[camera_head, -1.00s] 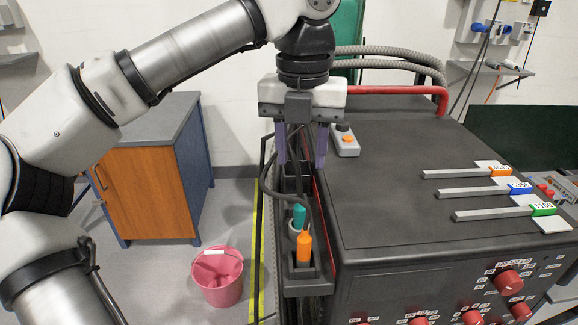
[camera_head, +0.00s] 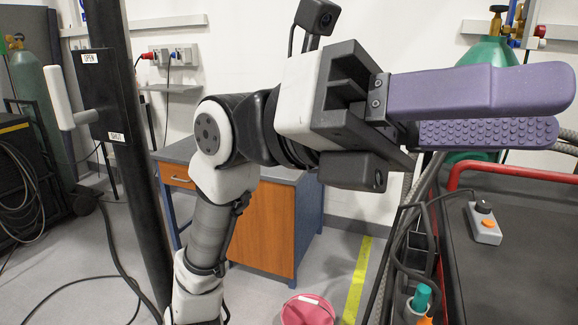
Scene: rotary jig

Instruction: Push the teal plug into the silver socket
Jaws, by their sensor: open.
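The teal plug (camera_head: 422,297) stands at the lower right, in the narrow rack beside the dark machine. A pale grey ring shows around its lower part; I cannot tell whether this is the silver socket or how deep the plug sits. My gripper (camera_head: 558,112) is at the upper right, close to the camera, with its two purple fingers pointing right. It is open and empty, well apart from the plug.
An orange plug (camera_head: 425,321) is cut off by the bottom edge, next to the teal one. A red rail (camera_head: 515,172) edges the dark machine top (camera_head: 530,235), where a grey button box (camera_head: 484,224) lies. A pink bucket (camera_head: 308,311) stands on the floor. A dark post (camera_head: 112,150) rises at the left.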

